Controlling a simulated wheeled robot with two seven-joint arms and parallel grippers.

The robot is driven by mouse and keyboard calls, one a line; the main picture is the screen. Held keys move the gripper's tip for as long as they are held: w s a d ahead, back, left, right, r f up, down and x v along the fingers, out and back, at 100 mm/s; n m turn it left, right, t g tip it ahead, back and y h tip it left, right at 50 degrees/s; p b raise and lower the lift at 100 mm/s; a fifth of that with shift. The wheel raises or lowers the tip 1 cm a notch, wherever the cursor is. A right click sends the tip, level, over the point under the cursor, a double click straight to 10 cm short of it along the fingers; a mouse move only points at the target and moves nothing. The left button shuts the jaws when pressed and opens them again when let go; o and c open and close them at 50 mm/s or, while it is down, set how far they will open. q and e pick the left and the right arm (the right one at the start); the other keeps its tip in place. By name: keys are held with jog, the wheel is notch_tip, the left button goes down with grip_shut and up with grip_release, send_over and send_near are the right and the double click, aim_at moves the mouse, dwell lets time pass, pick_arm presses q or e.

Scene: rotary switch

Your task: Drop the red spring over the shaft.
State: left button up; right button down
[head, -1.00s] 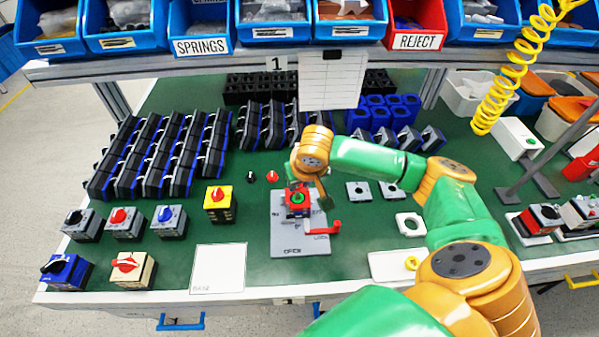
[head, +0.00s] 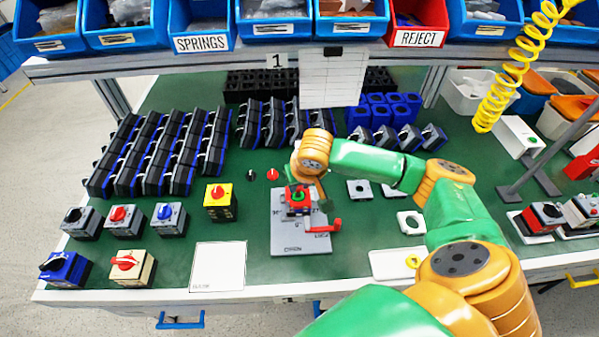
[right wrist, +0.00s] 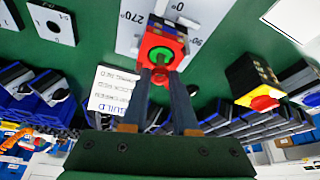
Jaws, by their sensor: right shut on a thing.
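The red switch body (head: 297,209) sits on the grey fixture plate (head: 300,240) in the middle of the table. In the right wrist view its red top (right wrist: 148,43) has a green ring (right wrist: 161,52) with a dark centre, where the shaft cannot be made out clearly. My right gripper (right wrist: 161,74) is over the near edge of this top, its two dark fingers close together. A small red piece (right wrist: 160,77) shows between the fingertips, likely the red spring; its coils are too small to see. Whether it touches the body cannot be told. My left gripper is out of view.
Finished switches (head: 123,218) stand at the left, with a white card (head: 218,267) near the front edge. Black and red knobs (head: 272,174) lie behind the plate. Blue bins (head: 201,25) hang above.

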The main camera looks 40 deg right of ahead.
jog(key=shift+f, duration=0.55)
jog(key=c, duration=0.6)
grip_release()
jog(key=shift+r, duration=0.1)
